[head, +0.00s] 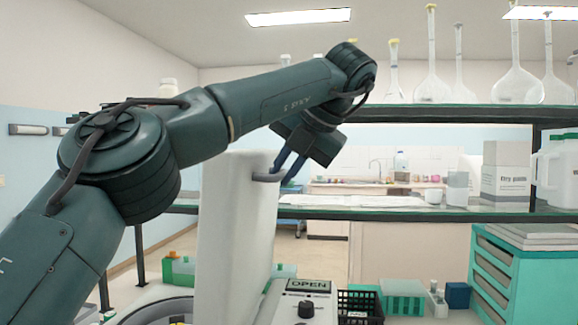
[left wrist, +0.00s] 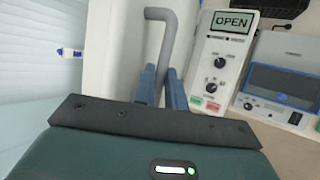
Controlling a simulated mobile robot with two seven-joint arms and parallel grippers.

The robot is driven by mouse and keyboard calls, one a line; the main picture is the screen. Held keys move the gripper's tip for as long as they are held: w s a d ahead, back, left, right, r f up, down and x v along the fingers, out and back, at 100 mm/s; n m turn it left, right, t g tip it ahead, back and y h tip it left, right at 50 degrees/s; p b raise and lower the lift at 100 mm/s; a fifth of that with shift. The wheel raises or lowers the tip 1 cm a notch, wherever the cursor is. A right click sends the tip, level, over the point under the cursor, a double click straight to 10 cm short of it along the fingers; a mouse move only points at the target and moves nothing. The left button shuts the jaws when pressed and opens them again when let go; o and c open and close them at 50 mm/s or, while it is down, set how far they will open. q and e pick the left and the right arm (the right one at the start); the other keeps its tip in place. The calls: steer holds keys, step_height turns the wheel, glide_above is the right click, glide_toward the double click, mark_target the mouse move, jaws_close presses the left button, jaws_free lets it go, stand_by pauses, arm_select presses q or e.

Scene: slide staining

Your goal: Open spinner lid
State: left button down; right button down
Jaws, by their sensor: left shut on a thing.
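The spinner lid (head: 232,235) is a white slab standing raised, nearly upright, over the round spinner bowl (head: 155,314) at the bottom left of the head view. Its grey bar handle (left wrist: 168,40) shows in the left wrist view. My left gripper (head: 285,172) is shut on this handle, and its blue fingers (left wrist: 160,85) are around the bar. The spinner's control panel (head: 307,300) shows an OPEN display, also in the left wrist view (left wrist: 233,21). The lid hides part of the bowl. My right gripper is not in view.
A black basket (head: 360,307), green racks (head: 402,297) and a teal drawer unit (head: 505,275) stand right of the spinner. A dark-framed shelf (head: 440,211) with flasks (head: 431,75) crosses behind.

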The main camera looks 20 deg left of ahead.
arm_select(q)
steer(key=shift+d+f, duration=0.1)
steer(key=shift+f, duration=0.45)
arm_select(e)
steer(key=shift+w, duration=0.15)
arm_select(q)
steer(key=c, duration=1.7)
jaws_free()
steer(key=shift+c, duration=0.2)
steer(key=shift+o, duration=1.4)
steer(key=shift+w, duration=0.2)
steer(key=shift+r, duration=0.1)
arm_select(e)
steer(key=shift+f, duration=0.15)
arm_select(q)
steer(key=shift+r, duration=0.1)
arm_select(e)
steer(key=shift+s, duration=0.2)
